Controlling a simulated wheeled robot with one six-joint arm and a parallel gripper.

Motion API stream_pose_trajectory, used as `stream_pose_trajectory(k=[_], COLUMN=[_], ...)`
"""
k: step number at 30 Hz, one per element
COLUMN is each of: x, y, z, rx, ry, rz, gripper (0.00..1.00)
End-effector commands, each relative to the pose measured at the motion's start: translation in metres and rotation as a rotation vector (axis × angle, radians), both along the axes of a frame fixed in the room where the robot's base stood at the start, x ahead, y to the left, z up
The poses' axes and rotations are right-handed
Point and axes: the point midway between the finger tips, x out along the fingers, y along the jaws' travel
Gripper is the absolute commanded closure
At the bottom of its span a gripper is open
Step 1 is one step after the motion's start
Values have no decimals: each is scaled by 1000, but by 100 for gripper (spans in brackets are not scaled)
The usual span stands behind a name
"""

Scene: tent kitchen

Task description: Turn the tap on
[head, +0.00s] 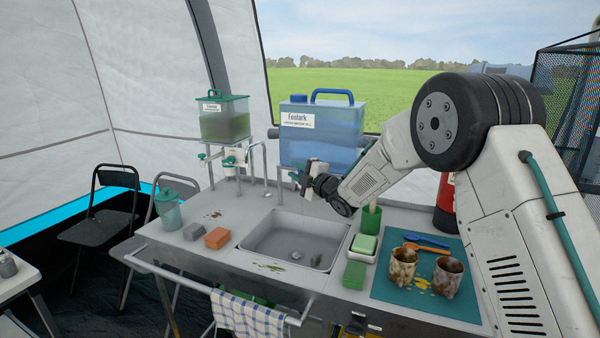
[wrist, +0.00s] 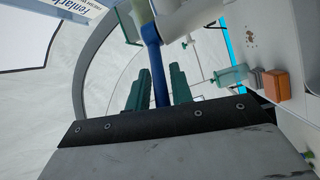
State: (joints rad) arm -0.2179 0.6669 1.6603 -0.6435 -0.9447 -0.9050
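The blue water container (head: 325,130) with a white label stands behind the sink (head: 293,240). My gripper (head: 294,175) is just below its lower left front, at the back edge of the sink. In the wrist view a blue lever (wrist: 153,62), apparently the tap's handle, runs down between the green fingers of my gripper (wrist: 160,90). The fingers are apart, with a gap visible at the lever's right side; I cannot tell whether the left finger touches it. A white part (wrist: 185,17) is at the lever's top. The spout and any water are not clear.
A green-lidded container (head: 224,120) stands left on a raised stand. A bare metal pipe (head: 257,160) rises behind the sink. A sponge (head: 364,244), two mugs (head: 448,276) on a teal mat, and an orange block (head: 217,238) sit on the counter.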

Motion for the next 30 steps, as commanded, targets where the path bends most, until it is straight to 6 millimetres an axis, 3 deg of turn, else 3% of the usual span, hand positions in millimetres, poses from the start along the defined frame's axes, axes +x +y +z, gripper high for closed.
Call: stream_pose_trajectory(k=[11,24,30], x=[-3,-51,-58], y=[-4,-47,-53], z=[-1,-5,-7], rx=[-1,-1,-1], ry=[2,1,2], rz=[-1,-1,-1], gripper=[66,66,66])
